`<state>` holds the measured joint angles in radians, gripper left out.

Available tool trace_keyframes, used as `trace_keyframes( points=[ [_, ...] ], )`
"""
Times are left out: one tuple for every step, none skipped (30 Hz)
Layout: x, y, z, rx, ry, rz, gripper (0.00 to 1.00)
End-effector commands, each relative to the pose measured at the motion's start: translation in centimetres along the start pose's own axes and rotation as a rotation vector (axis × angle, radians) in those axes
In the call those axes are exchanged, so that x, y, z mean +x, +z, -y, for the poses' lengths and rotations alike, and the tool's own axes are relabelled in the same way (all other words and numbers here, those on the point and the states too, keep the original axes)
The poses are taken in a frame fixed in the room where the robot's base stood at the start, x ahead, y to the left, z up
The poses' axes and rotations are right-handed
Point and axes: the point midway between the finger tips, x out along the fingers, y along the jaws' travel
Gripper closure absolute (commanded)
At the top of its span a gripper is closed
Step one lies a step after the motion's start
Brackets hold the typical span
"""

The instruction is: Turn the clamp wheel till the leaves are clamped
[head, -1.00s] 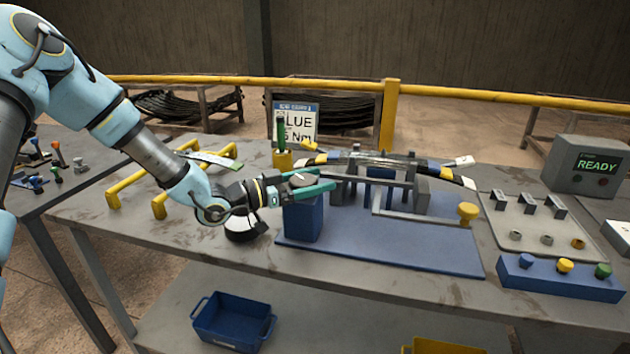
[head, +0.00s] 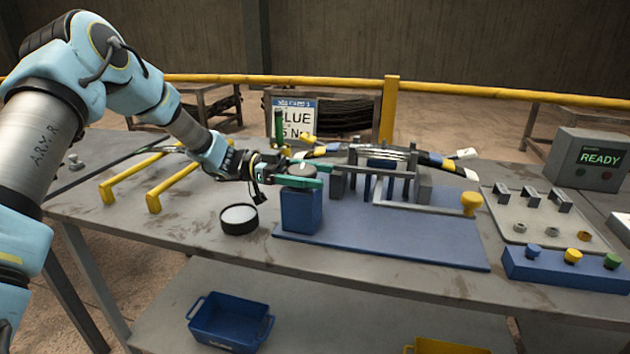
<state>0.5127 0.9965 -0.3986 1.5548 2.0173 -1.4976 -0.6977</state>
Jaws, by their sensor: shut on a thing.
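The clamp wheel (head: 300,171), a grey disc, sits on top of a blue block (head: 302,212) at the left end of the blue base plate (head: 400,240). My gripper (head: 314,175) comes in from the left, its two green fingers on the near and far sides of the wheel, shut on it. The fingers hide part of the wheel's rim. The stack of leaves (head: 385,153) lies in the grey clamp frame (head: 417,186) right of the wheel, its ends curving down with yellow and white parts. I cannot tell how tightly the leaves are pressed.
A round black pot with a pale top (head: 239,218) stands left of the block. Yellow rails (head: 125,178) are further left. A yellow knob (head: 471,203), a blue button box (head: 560,270) and a screen reading READY (head: 600,158) are on the right. A blue bin (head: 230,322) is below.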

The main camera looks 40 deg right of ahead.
Motion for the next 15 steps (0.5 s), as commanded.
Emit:
trace_keyframes(
  points=[
    [0.05,0.21,0.0,0.003,0.03,0.0,0.75],
    [0.04,0.22,-0.05,0.003,0.046,0.0,0.75],
    [0.05,0.18,-0.1,0.003,0.067,-0.001,0.75],
    [0.06,0.17,-0.17,0.002,0.082,-0.001,0.75],
    [0.03,0.14,-0.21,0.002,0.095,-0.001,0.75],
    [0.01,0.11,-0.25,0.003,0.11,-0.002,0.75],
    [0.01,0.09,-0.29,0.003,0.12,-0.002,0.75],
    [0.01,0.07,-0.31,0.002,0.129,-0.002,0.75],
    [0.0,0.04,-0.34,0.002,0.141,-0.002,0.75],
    [-0.01,0.02,-0.38,0.002,0.148,-0.002,0.75],
    [-0.02,0.01,-0.4,0.001,0.154,-0.002,0.75],
    [-0.03,-0.01,-0.42,0.001,0.161,-0.002,0.75],
    [-0.04,-0.04,-0.44,0.002,0.165,-0.002,0.75],
    [-0.05,-0.06,-0.45,0.002,0.169,-0.002,0.75],
    [-0.06,-0.1,-0.46,0.002,0.172,-0.003,0.75]
  ],
)
